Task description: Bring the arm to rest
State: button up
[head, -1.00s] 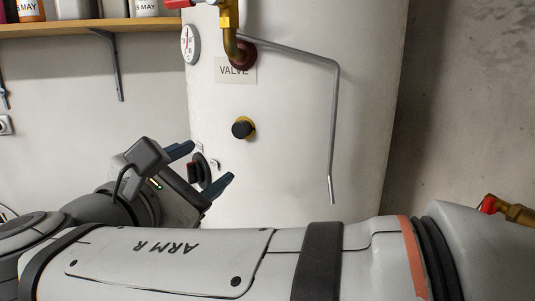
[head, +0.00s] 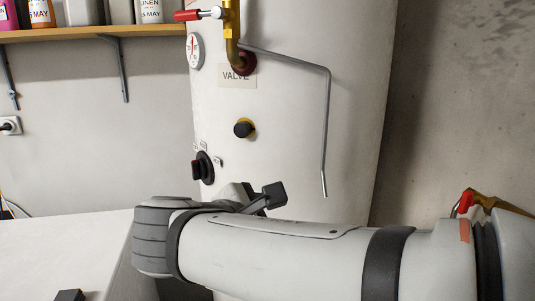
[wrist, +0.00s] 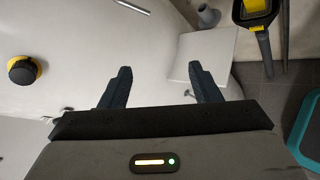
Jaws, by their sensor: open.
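My arm (head: 290,255) lies across the lower part of the head view, in front of the white tank (head: 290,110). In that view the gripper's fingers are hidden behind the arm. In the wrist view my gripper (wrist: 160,84) shows two dark fingers spread wide apart, with nothing between them. The pale tank surface lies beyond the fingers, and I see no contact with it.
The tank carries a red-handled valve (head: 190,15), a bent grey pipe (head: 327,120), a black knob (head: 243,129) and a rotary switch (head: 203,167). A white surface (head: 70,245) is at lower left. A red-handled brass tap (head: 467,202) is beside my arm at right.

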jog(key=s+d+f+m+g+y+p, duration=0.2)
jog(key=s+d+f+m+g+y, duration=0.2)
jog(key=d+f+m, duration=0.3)
jog(key=s+d+f+m+g+y+p, duration=0.2)
jog(key=d+f+m, duration=0.5)
jog(key=m, duration=0.6)
jog(key=shift+s+f+m+g+y, duration=0.3)
jog(key=shift+s+f+g+y, duration=0.6)
jog(key=shift+s+f+g, duration=0.1)
jog(key=shift+w, duration=0.1)
